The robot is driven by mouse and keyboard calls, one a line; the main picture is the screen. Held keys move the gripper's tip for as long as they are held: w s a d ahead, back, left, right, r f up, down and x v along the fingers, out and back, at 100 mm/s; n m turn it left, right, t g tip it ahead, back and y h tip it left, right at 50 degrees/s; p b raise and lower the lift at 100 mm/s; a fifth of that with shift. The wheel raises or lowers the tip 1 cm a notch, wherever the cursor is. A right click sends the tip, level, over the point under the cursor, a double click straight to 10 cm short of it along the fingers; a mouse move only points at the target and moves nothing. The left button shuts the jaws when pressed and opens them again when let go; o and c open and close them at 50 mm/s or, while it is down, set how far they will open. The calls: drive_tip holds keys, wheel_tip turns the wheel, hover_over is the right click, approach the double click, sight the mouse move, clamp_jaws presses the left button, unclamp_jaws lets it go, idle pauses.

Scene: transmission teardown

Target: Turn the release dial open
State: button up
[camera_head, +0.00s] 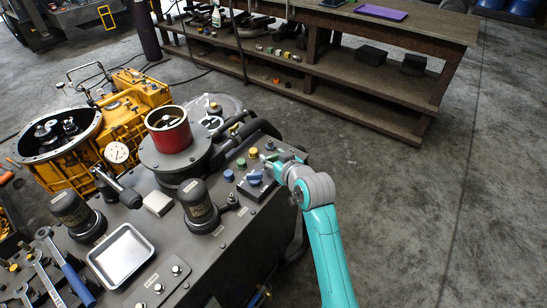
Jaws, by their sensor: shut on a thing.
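The blue release dial (254,178) sits on the right end of the dark bench top, on a small plate with a pale label. My gripper (264,164) is at the dial, reaching in from the right at the end of my teal arm. It is shut on the dial, though the fingertips are small and partly hidden by the wrist. How far the dial is turned cannot be read at this size.
Yellow (252,152), green (241,163) and blue (229,175) buttons stand just left of the dial. A red cylinder (169,130) on a dark round base is farther left. A black-topped cylinder (199,204) and a metal tray (121,255) stand nearer. Open floor lies right.

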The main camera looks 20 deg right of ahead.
drive_tip(key=shift+d+n+g+y, duration=0.1)
drive_tip(key=shift+n+g+y, duration=0.2)
drive_tip(key=shift+n+y, duration=0.75)
drive_tip(key=o, duration=1.2)
drive_tip(key=shift+c, duration=0.2)
drive_tip(key=v, duration=1.2)
drive_tip(key=shift+f, duration=0.2)
